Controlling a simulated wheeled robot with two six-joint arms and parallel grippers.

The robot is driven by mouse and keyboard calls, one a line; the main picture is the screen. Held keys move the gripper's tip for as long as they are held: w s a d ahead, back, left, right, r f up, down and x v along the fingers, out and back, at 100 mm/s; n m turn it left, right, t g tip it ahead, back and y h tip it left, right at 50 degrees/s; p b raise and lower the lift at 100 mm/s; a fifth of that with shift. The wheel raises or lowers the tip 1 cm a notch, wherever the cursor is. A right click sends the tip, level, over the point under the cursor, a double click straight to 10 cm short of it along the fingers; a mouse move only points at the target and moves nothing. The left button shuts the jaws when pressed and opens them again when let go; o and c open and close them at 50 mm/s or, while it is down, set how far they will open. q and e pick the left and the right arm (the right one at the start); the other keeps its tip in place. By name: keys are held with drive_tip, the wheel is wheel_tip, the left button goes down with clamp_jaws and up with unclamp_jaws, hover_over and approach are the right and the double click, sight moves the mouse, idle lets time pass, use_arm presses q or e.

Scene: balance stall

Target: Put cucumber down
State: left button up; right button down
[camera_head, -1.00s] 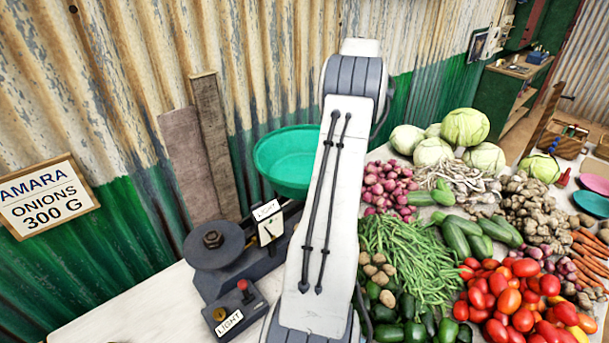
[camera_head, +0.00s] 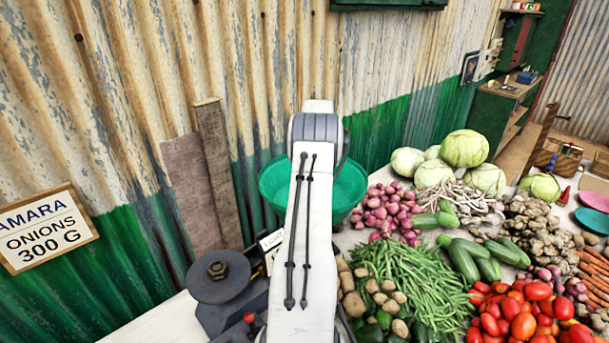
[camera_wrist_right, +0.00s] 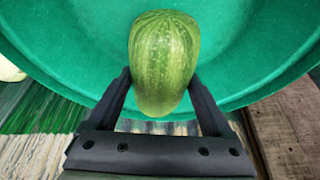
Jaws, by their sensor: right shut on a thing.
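In the right wrist view my right gripper (camera_wrist_right: 160,79) is shut on a striped green cucumber (camera_wrist_right: 165,50), one finger on each side. The cucumber is over the inside of the green bowl (camera_wrist_right: 70,45); I cannot tell whether it touches the bowl. In the head view the green bowl (camera_head: 275,180) sits on the scale behind my arm, which covers its middle. The right gripper and the held cucumber are hidden there. My left gripper is not in view.
The scale has a dark round plate (camera_head: 218,278) at its left. Other cucumbers (camera_head: 465,262) lie on the table among red onions (camera_head: 388,208), green beans (camera_head: 415,285), potatoes (camera_head: 385,295) and tomatoes (camera_head: 520,310). A corrugated wall with leaning planks (camera_head: 218,165) stands close behind the bowl.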

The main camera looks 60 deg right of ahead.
drive_tip(key=shift+w+f, duration=0.15)
drive_tip(key=shift+w, duration=0.2)
drive_tip(key=shift+w+a+f, duration=0.1)
drive_tip(key=shift+f, duration=0.15)
wheel_tip(320, 180, down, 3)
drive_tip(key=shift+f+p, duration=0.15)
drive_tip(key=shift+p, duration=1)
drive_tip(key=shift+f, duration=0.2)
drive_tip(key=shift+f, duration=0.1)
drive_tip(key=shift+f+b, duration=0.5)
drive_tip(key=shift+b, duration=0.2)
unclamp_jaws()
